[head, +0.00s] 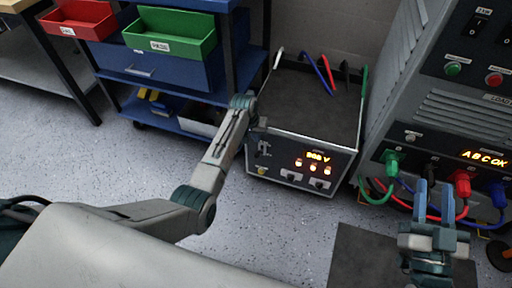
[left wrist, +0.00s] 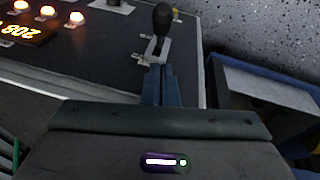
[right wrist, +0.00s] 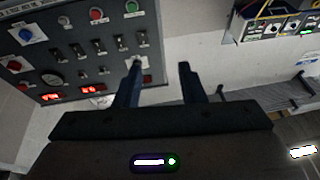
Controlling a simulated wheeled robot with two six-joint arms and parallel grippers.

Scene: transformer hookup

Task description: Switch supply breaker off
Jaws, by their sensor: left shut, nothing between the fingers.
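The supply box (head: 303,155) stands on the floor with a lit display and three glowing lamps on its front. A breaker lever (head: 264,150) sits at the left of that panel. In the left wrist view the lever (left wrist: 163,18) has a black knob and a metal plate at its base. My left gripper (head: 257,125) is shut and empty; its fingertips are at the lever's base in the left wrist view, and I cannot tell whether they touch. My right gripper (head: 432,188) is open and empty in front of the grey cabinet (head: 415,100).
Green, red and blue cables (head: 387,192) hang from sockets low on the cabinet. Several loose cable ends (head: 325,75) stick up behind the supply box. A blue cart (head: 165,62) with red and green bins stands left.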

